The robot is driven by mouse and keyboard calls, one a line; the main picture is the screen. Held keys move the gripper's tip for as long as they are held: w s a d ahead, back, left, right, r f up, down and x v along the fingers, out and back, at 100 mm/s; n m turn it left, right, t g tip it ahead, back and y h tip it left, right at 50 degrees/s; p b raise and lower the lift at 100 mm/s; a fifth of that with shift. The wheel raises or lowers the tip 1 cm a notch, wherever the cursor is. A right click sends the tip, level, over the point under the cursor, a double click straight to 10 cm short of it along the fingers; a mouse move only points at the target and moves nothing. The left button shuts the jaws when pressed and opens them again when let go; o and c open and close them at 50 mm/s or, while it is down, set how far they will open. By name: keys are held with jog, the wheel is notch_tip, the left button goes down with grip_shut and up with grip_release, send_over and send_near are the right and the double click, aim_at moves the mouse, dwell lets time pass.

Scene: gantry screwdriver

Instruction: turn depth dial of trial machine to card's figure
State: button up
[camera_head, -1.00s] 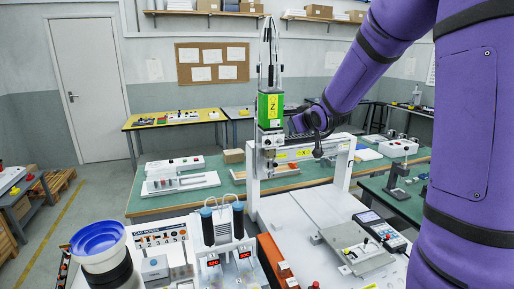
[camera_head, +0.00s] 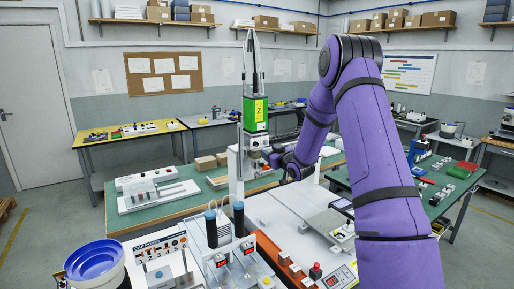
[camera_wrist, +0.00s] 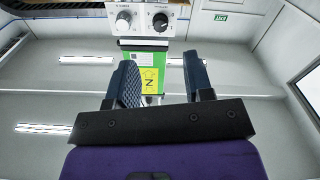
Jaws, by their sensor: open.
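The gantry machine's green Z unit (camera_head: 255,113) stands over the white machine bed (camera_head: 277,212) in the head view. In the wrist view the green unit (camera_wrist: 143,72) with its yellow label lies beyond my fingers. A white panel (camera_wrist: 142,19) at the top there carries two round dials, a left dial (camera_wrist: 123,19) and a right dial (camera_wrist: 160,20). Their lettering is too small to read, so I cannot tell which is the depth dial. My gripper (camera_wrist: 160,72) is open and empty, apart from both dials. The card with the figure cannot be made out.
A blue-rimmed bowl (camera_head: 92,258) and a panel marked with numbers (camera_head: 160,246) stand at the front left. A red-buttoned control box (camera_head: 316,271) sits at the front right. Green tables (camera_head: 205,202) carry other equipment behind the gantry.

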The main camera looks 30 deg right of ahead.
aim_at(257, 145)
jog(key=w, duration=0.9)
jog(key=shift+a, duration=0.2)
grip_shut()
